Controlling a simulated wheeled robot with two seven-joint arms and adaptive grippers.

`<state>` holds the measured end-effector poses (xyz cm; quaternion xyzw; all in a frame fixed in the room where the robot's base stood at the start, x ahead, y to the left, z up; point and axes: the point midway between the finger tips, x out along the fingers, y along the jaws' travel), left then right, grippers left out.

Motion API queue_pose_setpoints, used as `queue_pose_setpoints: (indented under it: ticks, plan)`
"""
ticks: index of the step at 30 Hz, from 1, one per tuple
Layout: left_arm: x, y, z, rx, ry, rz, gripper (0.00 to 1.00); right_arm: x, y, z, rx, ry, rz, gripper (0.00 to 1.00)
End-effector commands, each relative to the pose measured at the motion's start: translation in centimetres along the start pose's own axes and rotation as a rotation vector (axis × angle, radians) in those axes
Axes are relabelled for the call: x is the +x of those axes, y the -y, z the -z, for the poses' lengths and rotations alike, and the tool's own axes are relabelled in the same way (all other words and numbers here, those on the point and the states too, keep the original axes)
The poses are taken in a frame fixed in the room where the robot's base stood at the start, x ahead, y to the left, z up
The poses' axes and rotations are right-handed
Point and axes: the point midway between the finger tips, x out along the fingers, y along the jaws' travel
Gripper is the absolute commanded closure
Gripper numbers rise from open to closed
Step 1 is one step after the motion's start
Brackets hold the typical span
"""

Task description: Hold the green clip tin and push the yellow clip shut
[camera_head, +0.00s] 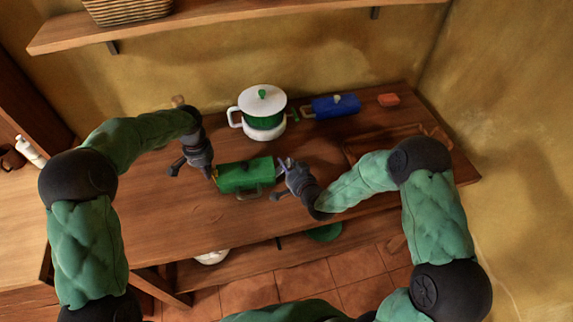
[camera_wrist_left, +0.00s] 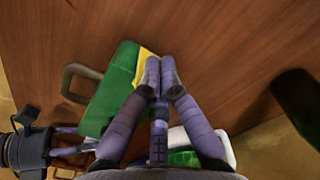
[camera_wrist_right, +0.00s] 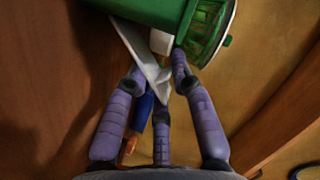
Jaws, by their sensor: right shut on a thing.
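The green clip tin (camera_head: 240,175) lies on the wooden counter between my two grippers. My right gripper (camera_head: 283,166) is at the tin's right end. In the right wrist view its fingers (camera_wrist_right: 160,75) are closed on a pale flat part at the tin's end. A brown handle (camera_wrist_left: 75,85) stands out from the tin's front side.
A white and green lidded pot (camera_head: 262,112) stands just behind the tin. A blue tin (camera_head: 336,106) and an orange block (camera_head: 388,99) are at the back right. A wooden tray (camera_head: 365,145) lies on the right, partly behind my right arm. A shelf (camera_head: 220,14) runs above.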

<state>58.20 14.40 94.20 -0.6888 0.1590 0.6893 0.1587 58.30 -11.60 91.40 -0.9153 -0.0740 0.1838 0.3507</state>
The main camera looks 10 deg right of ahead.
Motion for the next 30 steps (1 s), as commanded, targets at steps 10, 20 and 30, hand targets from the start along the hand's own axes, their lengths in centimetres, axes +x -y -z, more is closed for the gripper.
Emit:
queue_pose_setpoints:
  ticks: [10, 20, 30]
  plan:
    - [-1.9, 0.3, -0.1, 0.000, -0.003, 0.001, 1.00, 0.0, 0.0, -0.1, 0.000, 0.001, 0.000, 1.00]
    - [-4.7, 0.6, -0.2, 0.000, -0.003, 0.001, 1.00, 0.0, 0.0, 0.0, 0.000, 0.001, 0.000, 1.00]
    - [-7.5, 1.0, -0.5, 0.001, -0.002, 0.001, 1.00, 0.0, 0.0, 0.0, 0.000, 0.001, 0.000, 1.00]
